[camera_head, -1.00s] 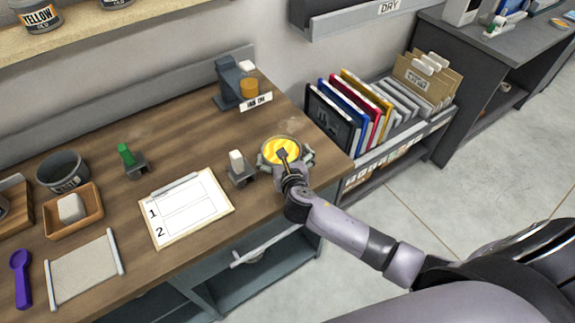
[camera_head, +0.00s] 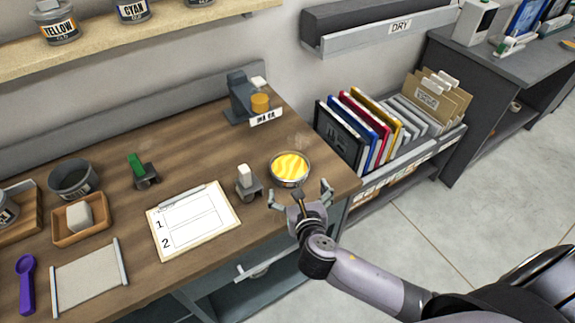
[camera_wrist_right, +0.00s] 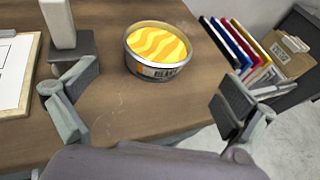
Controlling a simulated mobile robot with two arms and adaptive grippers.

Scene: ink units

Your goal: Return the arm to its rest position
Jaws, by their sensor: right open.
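My right gripper (camera_head: 300,197) is open and empty at the right front edge of the wooden bench. Its two fingers also show spread apart in the right wrist view (camera_wrist_right: 150,100). A round tin (camera_head: 290,170) with yellow striped contents stands upright just beyond the fingers, apart from them. In the right wrist view the tin (camera_wrist_right: 158,68) sits on the bench ahead of the open fingers, with a partly readable label on its side. My right arm comes in from the lower right. My left gripper does not show.
A small stand with a white block (camera_head: 246,181) is left of the tin. A clipboard (camera_head: 192,220) lies further left. A rack of coloured frames (camera_head: 368,122) stands right of the bench. The floor (camera_head: 450,220) at the right is clear.

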